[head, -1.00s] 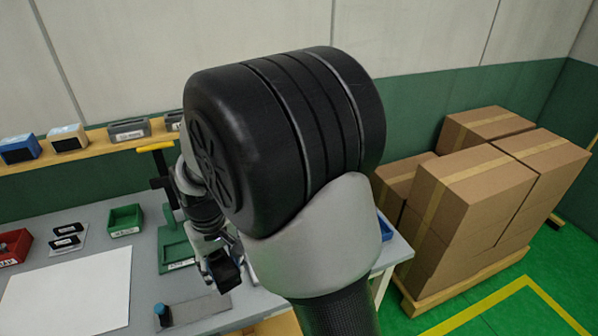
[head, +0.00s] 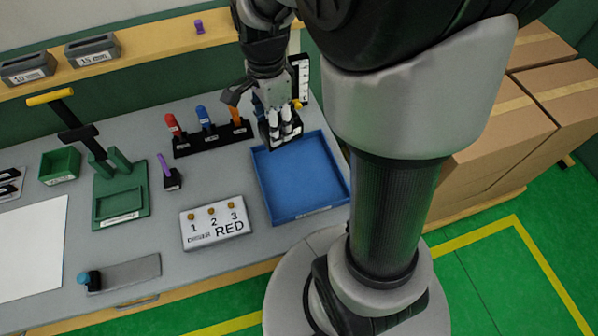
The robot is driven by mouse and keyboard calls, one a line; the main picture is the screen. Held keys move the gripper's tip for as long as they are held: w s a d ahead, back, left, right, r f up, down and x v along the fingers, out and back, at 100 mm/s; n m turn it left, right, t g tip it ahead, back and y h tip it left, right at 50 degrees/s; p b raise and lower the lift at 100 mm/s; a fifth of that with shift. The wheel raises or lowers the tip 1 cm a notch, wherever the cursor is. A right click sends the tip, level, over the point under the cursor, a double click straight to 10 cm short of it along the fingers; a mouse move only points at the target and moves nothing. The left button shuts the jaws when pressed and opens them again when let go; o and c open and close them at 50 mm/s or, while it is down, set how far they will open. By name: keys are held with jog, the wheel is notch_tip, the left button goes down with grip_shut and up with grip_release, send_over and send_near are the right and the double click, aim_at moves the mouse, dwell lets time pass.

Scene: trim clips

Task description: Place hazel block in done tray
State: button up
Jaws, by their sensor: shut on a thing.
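My gripper (head: 282,118) is shut on a dark block (head: 268,131) with a pale label low on its front. I take this for the hazel block, but no hazel colour or readable name shows. My gripper points down, and its fingers hide part of the block. The block is over or just behind the back left edge of a blue tray (head: 305,185). Its height above the tray cannot be told. The tray looks empty; the small label on its front is unreadable.
A rack (head: 210,138) with red, blue and orange handles stands left of my gripper. A white board (head: 213,222) reading RED lies left of the tray. A purple-handled tool (head: 168,173), a green press (head: 118,195) and a green bin (head: 60,166) are further left. Boxes (head: 490,130) stand right.

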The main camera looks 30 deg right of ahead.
jog(key=shift+s+d+r+m, duration=0.15)
jog(key=shift+s+m, duration=0.05)
jog(key=shift+m, duration=0.35)
jog(key=shift+s+d+r+m, duration=0.1)
jog(key=shift+s+r+m, duration=0.1)
jog(key=shift+m, duration=0.35)
jog(key=b, duration=0.6)
send_over(284, 180)
notch_tip(284, 180, down, 20)
jog(key=shift+r, duration=0.1)
jog(key=shift+f, duration=0.2)
jog(key=o, duration=1.1)
